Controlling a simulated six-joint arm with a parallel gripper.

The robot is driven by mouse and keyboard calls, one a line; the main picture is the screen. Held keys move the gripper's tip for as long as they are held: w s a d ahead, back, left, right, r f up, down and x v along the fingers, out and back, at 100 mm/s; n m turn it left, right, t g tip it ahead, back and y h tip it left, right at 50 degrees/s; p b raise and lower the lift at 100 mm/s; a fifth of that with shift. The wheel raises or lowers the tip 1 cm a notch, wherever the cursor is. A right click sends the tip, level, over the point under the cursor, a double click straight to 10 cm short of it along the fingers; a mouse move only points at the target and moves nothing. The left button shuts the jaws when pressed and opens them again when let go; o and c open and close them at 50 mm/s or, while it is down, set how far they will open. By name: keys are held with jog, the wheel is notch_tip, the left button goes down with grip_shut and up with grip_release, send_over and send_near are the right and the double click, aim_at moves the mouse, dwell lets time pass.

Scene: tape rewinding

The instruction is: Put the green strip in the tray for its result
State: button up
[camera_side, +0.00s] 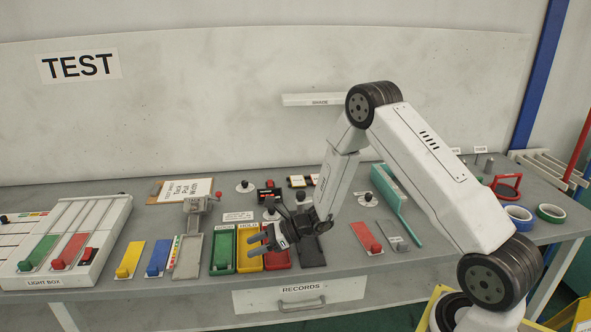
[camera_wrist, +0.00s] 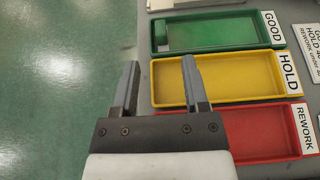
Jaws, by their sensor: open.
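A green strip with a raised grip block (camera_side: 38,251) lies on the light box at the left in the side view. The GOOD tray is green (camera_side: 222,240); a green piece with a raised block (camera_wrist: 161,36) lies in it, seen in the wrist view at the tray's near end. The yellow HOLD tray (camera_wrist: 222,88) and the red REWORK tray (camera_wrist: 265,132) are beside it and look empty. My gripper (camera_side: 255,243) is open and empty, with its fingers above the near end of the HOLD tray. In the wrist view the fingers (camera_wrist: 160,68) are wide apart.
A red strip (camera_side: 69,250) also lies on the light box (camera_side: 100,235). Yellow (camera_side: 130,257) and blue (camera_side: 158,257) strips lie on the bench. The green floor (camera_wrist: 55,90) lies beyond the bench edge.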

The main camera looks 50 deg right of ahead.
jog(key=shift+v, duration=1.9)
jog(key=shift+a, duration=0.1)
jog(key=shift+s+a+r+n+g, duration=0.15)
jog(key=shift+s+a+n+g, duration=0.15)
jog(key=shift+a+n, duration=0.15)
jog(key=s+a+r+n+g+h, duration=0.1)
jog(key=s+r+n+g+h, duration=0.2)
jog(key=s+n, duration=0.6)
jog(key=s+a+r+n+g+h, duration=0.2)
jog(key=s+n+h, duration=0.4)
jog(key=n, duration=1.1)
jog(key=s+r+g, duration=0.1)
jog(key=s+r, duration=0.1)
jog(key=s, duration=0.1)
jog(key=shift+a+r, duration=0.3)
jog(key=shift+r, duration=0.1)
